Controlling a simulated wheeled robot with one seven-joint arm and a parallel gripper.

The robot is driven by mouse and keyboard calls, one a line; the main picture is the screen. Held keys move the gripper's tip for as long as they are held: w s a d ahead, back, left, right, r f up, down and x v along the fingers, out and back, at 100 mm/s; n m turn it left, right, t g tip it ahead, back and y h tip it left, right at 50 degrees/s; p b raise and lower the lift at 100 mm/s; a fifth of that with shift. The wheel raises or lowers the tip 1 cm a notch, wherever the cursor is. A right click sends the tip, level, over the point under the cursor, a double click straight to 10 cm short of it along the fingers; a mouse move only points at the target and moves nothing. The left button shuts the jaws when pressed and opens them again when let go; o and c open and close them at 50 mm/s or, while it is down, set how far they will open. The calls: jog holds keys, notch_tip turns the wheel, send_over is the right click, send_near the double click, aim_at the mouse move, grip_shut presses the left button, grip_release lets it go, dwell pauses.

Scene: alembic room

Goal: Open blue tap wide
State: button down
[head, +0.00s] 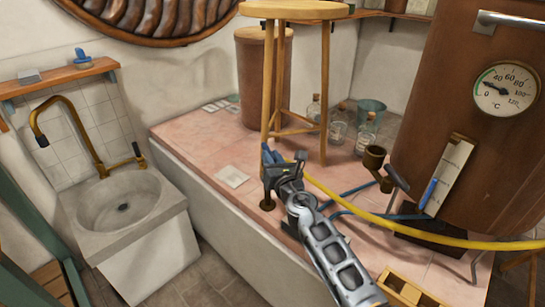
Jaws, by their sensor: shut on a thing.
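The blue tap (267,153) shows as a small blue handle at the front of the pink-tiled ledge, by the legs of the wooden stool. My gripper (279,160) reaches up to it from the lower right and is shut on the blue handle. The dark jaws hide much of the tap, so its body and how far it is turned cannot be told. A small brass-coloured base (267,204) shows just below the gripper.
The wooden stool (327,85) stands right behind my gripper. A yellow hose (400,230) runs to the right towards a brown boiler (465,130) with a dial (505,88). A stone sink (120,205) stands at left.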

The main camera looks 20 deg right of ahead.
jog(key=shift+a+m+h+p, duration=0.25)
jog(key=shift+m+h+p, duration=0.3)
jog(key=shift+h, duration=0.25)
jog(key=a+m+g+h+b, duration=0.1)
jog(key=m+g+h+b, duration=0.1)
jog(key=m+h+b, duration=0.1)
jog(key=w+a+m+g+h+b, duration=0.1)
jog(key=m+g+h+b, duration=0.1)
jog(key=h, duration=0.3)
jog(key=a+m+g+h+b, duration=0.1)
jog(key=m+g+h+b, duration=0.2)
jog(key=m+h+b, duration=0.1)
jog(key=shift+w+f+m+h+b, duration=0.15)
jog(key=shift+w+m+h+b, duration=0.1)
jog(key=shift+w+h+b, duration=0.2)
jog(key=shift+r+m+g+b, duration=0.2)
jog(key=shift+m+g+b, duration=0.1)
jog(key=shift+b, duration=0.05)
jog(key=c, duration=1)
grip_release()
jog(key=shift+c, duration=0.2)
jog(key=shift+a, duration=0.1)
jog(key=p+v, duration=0.1)
jog(key=v, duration=0.6)
jog(key=shift+s+a, duration=0.15)
jog(key=shift+a, duration=0.15)
